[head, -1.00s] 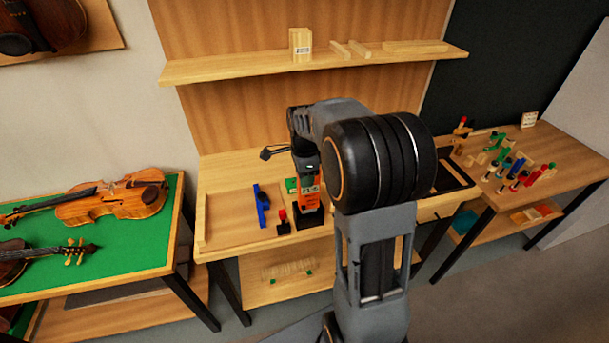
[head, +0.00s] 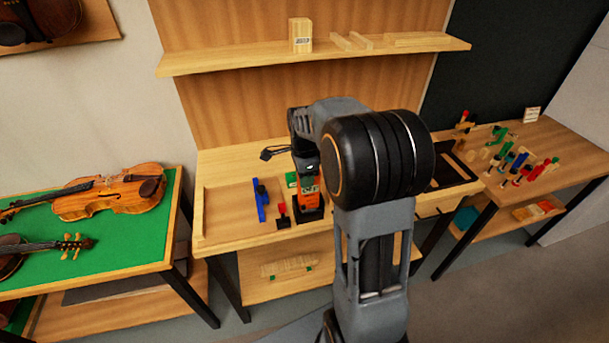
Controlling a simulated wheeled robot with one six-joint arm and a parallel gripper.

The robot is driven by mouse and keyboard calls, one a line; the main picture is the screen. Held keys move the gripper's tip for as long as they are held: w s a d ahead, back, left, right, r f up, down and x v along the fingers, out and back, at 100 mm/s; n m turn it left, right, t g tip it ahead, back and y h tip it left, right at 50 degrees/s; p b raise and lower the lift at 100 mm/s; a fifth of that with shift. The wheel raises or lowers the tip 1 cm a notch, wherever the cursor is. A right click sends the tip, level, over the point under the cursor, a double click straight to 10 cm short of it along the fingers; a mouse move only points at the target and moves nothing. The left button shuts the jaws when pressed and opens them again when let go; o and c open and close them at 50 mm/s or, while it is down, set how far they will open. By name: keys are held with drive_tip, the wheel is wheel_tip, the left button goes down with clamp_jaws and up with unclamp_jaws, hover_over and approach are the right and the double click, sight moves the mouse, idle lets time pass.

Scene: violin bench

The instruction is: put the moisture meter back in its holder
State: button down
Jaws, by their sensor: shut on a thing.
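The moisture meter appears to be the orange and black device (head: 308,196) on the bench, upright, just left of my arm's big black joint. A black block-like base (head: 309,214), which looks like its holder, is at the meter's lower end. The meter's bottom is hidden, apparently inside the base, but I cannot tell how deep it sits. My gripper (head: 307,176) is above, shut on the top of the meter. Its fingers are small and dark here, and my arm covers the area to the right.
A blue clamp-like tool (head: 261,200) and a red-handled piece on a dark base (head: 283,214) stand left of the meter. A green item (head: 291,180) is close behind. A shelf (head: 400,45) runs above. The bench's left part (head: 225,215) is clear.

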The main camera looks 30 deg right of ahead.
drive_tip(key=shift+f+b, duration=0.4)
drive_tip(key=shift+f, duration=0.25)
drive_tip(key=c, duration=0.7)
unclamp_jaws()
drive_tip(key=shift+r, duration=0.15)
